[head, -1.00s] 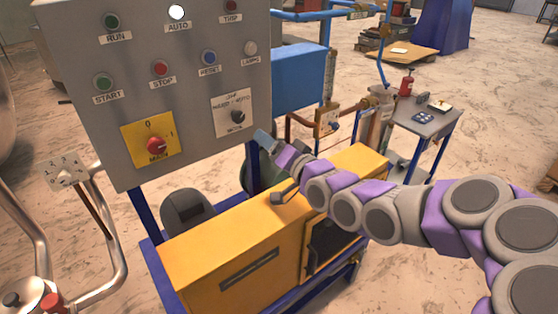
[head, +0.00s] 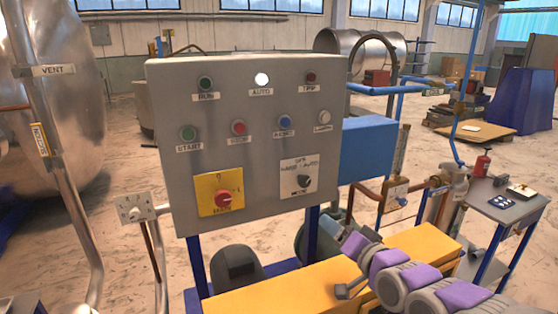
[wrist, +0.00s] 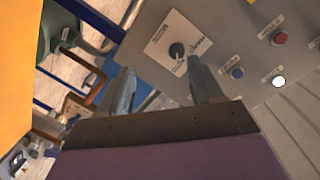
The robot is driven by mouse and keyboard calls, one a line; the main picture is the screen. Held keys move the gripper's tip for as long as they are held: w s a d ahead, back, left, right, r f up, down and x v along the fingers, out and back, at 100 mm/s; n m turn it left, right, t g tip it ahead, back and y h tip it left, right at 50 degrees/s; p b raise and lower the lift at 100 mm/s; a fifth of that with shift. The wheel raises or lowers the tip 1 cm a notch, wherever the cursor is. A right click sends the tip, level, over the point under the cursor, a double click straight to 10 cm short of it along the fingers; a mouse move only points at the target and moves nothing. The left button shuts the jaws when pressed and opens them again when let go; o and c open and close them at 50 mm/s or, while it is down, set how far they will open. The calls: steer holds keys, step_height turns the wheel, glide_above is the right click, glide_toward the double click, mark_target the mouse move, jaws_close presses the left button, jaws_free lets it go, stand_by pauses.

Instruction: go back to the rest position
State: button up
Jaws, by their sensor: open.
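My gripper (wrist: 164,88) shows in the wrist view with two grey fingers apart and nothing between their tips. In the head view the arm's purple and grey links reach in from the lower right, and the gripper (head: 335,229) is small in front of the panel's lower right. The black MODE knob (head: 304,181) sits on a white plate on the grey control panel (head: 250,140). In the wrist view the knob (wrist: 177,50) lies beyond the fingertips, with no contact visible. The white AUTO lamp (head: 262,79) is lit.
A yellow cabinet (head: 290,290) stands below the panel, under my arm. A blue box (head: 367,148) and blue pipes are right of the panel. A small table (head: 505,208) stands farther right. A large metal tank (head: 60,110) and pipes are at the left.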

steer(key=s+a+f+n+g+h, duration=0.3)
steer(key=s+f+g, duration=0.5)
steer(key=s+f, duration=0.3)
steer(key=s+a+f+n+g+h, duration=0.1)
steer(key=s+g, duration=0.8)
steer(key=s, duration=1.5)
steer(key=shift+s+a+f+n+h, duration=0.3)
steer(key=shift+n+h, duration=0.2)
steer(key=shift+h, duration=0.2)
